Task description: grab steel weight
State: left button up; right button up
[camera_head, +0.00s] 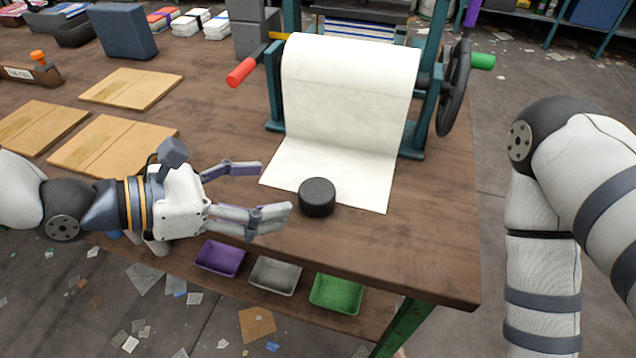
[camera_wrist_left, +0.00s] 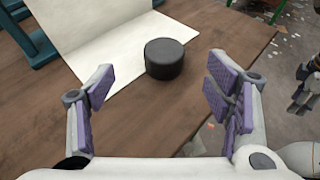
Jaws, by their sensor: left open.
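The steel weight (camera_head: 317,197) is a short, dark, round cylinder. It stands upright near the table's front edge, partly on the lower end of the white paper sheet (camera_head: 350,183). My left gripper (camera_head: 276,192) is open and empty, just left of the weight, with its fingers pointing toward it. In the left wrist view the weight (camera_wrist_left: 164,58) lies ahead of the gap between the open fingers (camera_wrist_left: 163,90), apart from both. My right arm shows at the right of the head view, but its gripper is out of the picture there.
A teal press with a red handle (camera_head: 241,72) and a dark handwheel (camera_head: 454,88) stands behind the weight. Cardboard pieces (camera_head: 130,88) lie at the left. Purple (camera_head: 220,258), grey (camera_head: 275,275) and green (camera_head: 337,293) trays sit below the front edge. Bare tabletop (camera_head: 425,240) is right of the weight.

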aim_at(317, 189)
pick_arm(q)
jog(key=x, duration=0.3)
jog(key=b+x, duration=0.1)
jog(key=x, duration=0.5)
jog(key=shift+s+d+f, duration=0.1)
jog(key=shift+s+f, duration=0.25)
jog(key=shift+f, duration=0.05)
jog(key=shift+w+d, duration=0.2)
jog(key=shift+d, duration=0.05)
pick_arm(e)
jog(key=shift+s+f+g, duration=0.4)
jog(key=shift+s+f, duration=0.65)
pick_arm(q)
jog(key=shift+r, duration=0.1)
grip_shut()
